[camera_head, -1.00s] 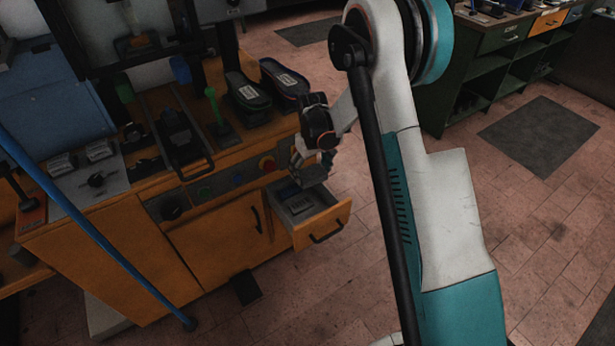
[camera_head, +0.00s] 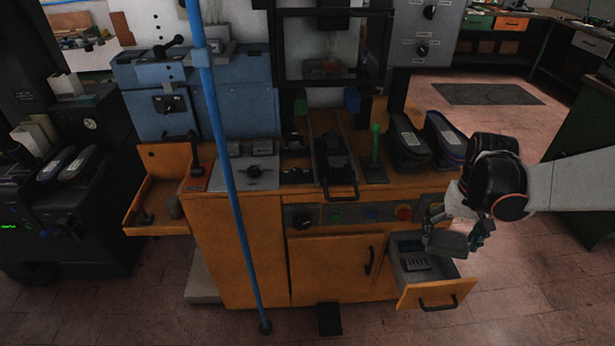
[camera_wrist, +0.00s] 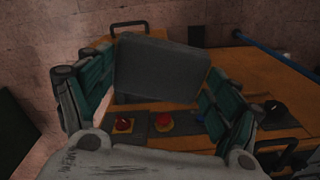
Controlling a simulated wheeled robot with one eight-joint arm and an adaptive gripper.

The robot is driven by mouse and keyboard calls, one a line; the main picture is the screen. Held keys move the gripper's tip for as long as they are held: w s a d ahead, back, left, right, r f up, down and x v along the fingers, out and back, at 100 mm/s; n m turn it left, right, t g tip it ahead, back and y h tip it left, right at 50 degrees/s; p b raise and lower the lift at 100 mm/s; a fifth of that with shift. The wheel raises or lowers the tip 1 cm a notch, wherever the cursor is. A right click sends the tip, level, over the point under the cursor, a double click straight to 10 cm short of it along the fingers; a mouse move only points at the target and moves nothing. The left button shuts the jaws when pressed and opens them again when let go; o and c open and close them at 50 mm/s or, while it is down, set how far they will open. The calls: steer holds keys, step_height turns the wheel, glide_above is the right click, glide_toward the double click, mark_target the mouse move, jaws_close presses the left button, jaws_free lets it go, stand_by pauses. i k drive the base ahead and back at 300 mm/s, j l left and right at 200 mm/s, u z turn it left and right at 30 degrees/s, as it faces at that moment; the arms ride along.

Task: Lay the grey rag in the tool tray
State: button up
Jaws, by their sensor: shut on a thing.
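My gripper (camera_head: 458,236) is shut on a flat grey slab-like piece, which looks like the folded grey rag (camera_head: 446,243). In the wrist view the rag (camera_wrist: 162,68) sits between the two green-padded fingers. My gripper holds it above the open drawer at the right of the orange bench. An orange open-topped tray (camera_head: 158,229), which looks like the tool tray, is on the bench's left side. A small grey block and a dark piece lie in it.
The open drawer (camera_head: 428,297) holds a grey insert and a blue item. A blue pole (camera_head: 226,150) stands before the bench, between my gripper and the orange tray. Black heel forms (camera_head: 407,137) and a green-handled tool (camera_head: 375,148) stand on the bench top.

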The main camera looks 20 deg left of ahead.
mark_target(161, 194)
steer(key=j+z, duration=0.1)
steer(key=j, duration=0.4)
steer(key=k+j+z, duration=0.1)
steer(key=j, duration=0.4)
steer(key=k+j+z, duration=0.1)
steer(key=j, duration=0.4)
steer(key=k+j+z, duration=0.1)
steer(key=j, duration=0.4)
steer(key=k+j+z, duration=0.1)
steer(key=j, duration=0.4)
steer(key=j+z, duration=0.1)
steer(key=j, duration=0.3)
steer(key=k+j+z, duration=0.1)
steer(key=j, duration=0.35)
steer(key=k+j, duration=0.1)
steer(key=j, duration=0.3)
steer(key=k+j+z, duration=0.15)
steer(key=j, duration=0.25)
steer(key=j+z, duration=0.1)
steer(key=j, duration=0.3)
steer(key=k+j+z, duration=0.1)
steer(key=j, duration=0.3)
steer(key=i+j, duration=0.15)
steer(key=i, duration=0.1)
